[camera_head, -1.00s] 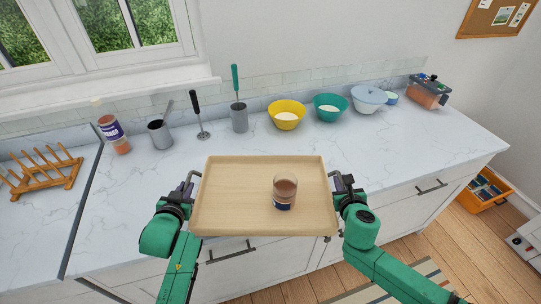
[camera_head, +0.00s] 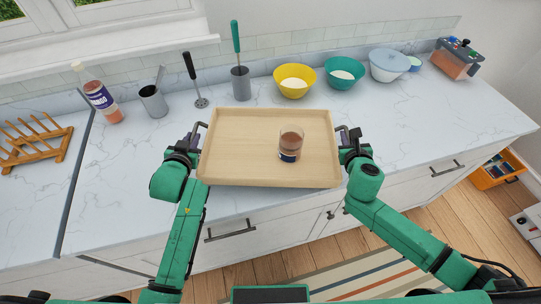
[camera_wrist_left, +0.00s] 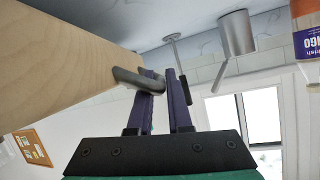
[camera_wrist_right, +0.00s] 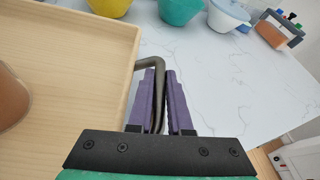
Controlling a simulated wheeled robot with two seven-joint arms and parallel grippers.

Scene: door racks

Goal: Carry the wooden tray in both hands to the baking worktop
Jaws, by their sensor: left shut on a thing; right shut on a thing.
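The wooden tray (camera_head: 240,165) is held level between my two grippers, over the front part of the white marbled worktop (camera_head: 120,190). A glass (camera_head: 290,146) with a brown-red content and a dark label stands upright on it, right of centre. My left gripper (camera_head: 198,136) is shut on the tray's left handle; the dark handle (camera_wrist_left: 138,80) shows between its purple fingers in the left wrist view. My right gripper (camera_head: 347,137) is shut on the right handle (camera_wrist_right: 158,75). I cannot tell the gap between tray and worktop.
Along the back stand a bottle (camera_head: 102,97), a metal cup (camera_head: 153,101), a masher (camera_head: 194,78), a utensil holder (camera_head: 241,84), a yellow bowl (camera_head: 294,83), a green bowl (camera_head: 343,74) and a pale bowl (camera_head: 389,65). A wooden rack (camera_head: 33,143) is left. Worktop right of the tray is clear.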

